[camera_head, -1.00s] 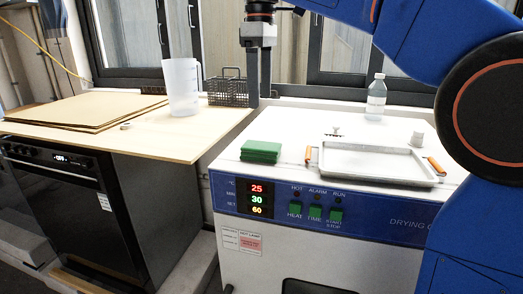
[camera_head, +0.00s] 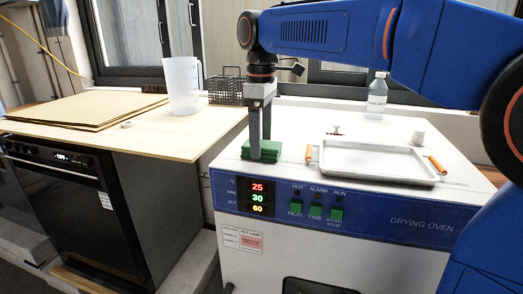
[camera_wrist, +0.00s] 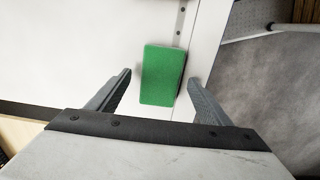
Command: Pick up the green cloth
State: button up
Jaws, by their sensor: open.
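The green cloth (camera_head: 272,152) is a small folded stack lying on the front left of the white drying oven's top (camera_head: 300,125). My gripper (camera_head: 260,148) points down over it, and its fingers cover part of the cloth in the head view. In the wrist view the cloth (camera_wrist: 162,75) is a green rectangle between and just beyond the two open fingers (camera_wrist: 158,80). There is a gap on each side, and nothing is held. Whether a fingertip touches the cloth cannot be told.
A metal tray (camera_head: 375,176) with orange handles lies right of the cloth. Behind it stand a clear bottle (camera_head: 376,95) and a small white knob (camera_head: 418,137). On the wooden counter (camera_head: 150,135) are a plastic jug (camera_head: 182,88) and a wire basket (camera_head: 226,88).

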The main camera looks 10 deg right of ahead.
aim_at(262, 144)
jog(key=shift+f, duration=0.6)
jog(key=c, duration=1.1)
jog(key=shift+c, duration=0.2)
notch_tip(262, 144, up, 10)
jog(key=o, duration=0.5)
jog(key=c, duration=0.4)
jog(key=shift+a, duration=0.1)
